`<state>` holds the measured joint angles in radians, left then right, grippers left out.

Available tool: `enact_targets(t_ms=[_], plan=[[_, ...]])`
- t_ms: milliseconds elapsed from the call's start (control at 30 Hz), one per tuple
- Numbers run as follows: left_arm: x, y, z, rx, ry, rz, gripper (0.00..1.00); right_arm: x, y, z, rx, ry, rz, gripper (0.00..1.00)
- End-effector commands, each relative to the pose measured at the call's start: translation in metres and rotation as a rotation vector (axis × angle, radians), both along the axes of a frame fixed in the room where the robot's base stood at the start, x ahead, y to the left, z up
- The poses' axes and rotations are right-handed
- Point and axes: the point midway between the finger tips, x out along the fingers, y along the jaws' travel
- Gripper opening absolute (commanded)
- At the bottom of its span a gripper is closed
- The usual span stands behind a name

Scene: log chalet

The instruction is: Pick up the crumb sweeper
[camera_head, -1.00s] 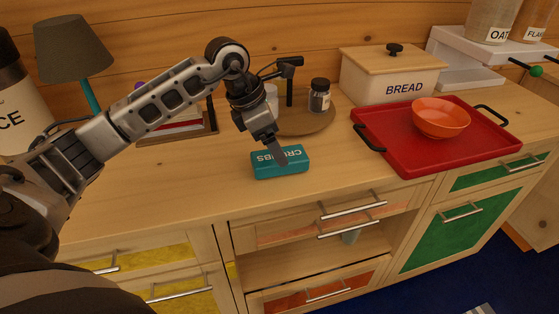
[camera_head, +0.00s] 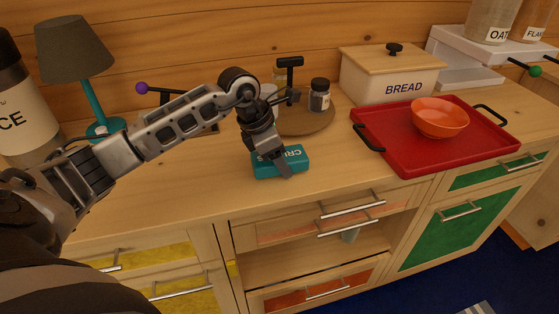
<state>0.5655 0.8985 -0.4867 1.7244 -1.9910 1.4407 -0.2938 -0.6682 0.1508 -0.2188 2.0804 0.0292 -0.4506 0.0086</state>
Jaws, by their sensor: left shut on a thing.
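The crumb sweeper is a teal block (camera_head: 297,161) with white lettering, partly hidden, that reads like "CRUMBS". It sits on the wooden counter in the head view, left of the red tray. My left gripper (camera_head: 277,168) comes down over it from the upper left and is shut on it. One finger shows against the front face; the other finger is hidden behind the wrist. The block appears to be still at counter level. My right gripper is not in view.
A round wooden board (camera_head: 311,125) with jars stands just behind. A red tray (camera_head: 398,161) with an orange bowl (camera_head: 440,118) is to the right, before a bread box (camera_head: 388,83). A lamp (camera_head: 75,48) stands at the left. Bare counter lies left of the sweeper.

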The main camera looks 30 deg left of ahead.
Motion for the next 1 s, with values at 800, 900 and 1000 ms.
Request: enact_targets(t_ms=[800,900,1000], plan=[[-0.051,-0.061,0.103,0.002,-0.007,-0.008,0.30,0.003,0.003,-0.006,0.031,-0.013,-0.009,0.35],[-0.065,-0.078,0.113,0.001,-0.008,-0.006,0.30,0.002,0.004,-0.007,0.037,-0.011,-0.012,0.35],[-0.076,-0.091,0.121,0.000,-0.005,-0.006,0.30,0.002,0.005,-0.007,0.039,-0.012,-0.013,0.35]])
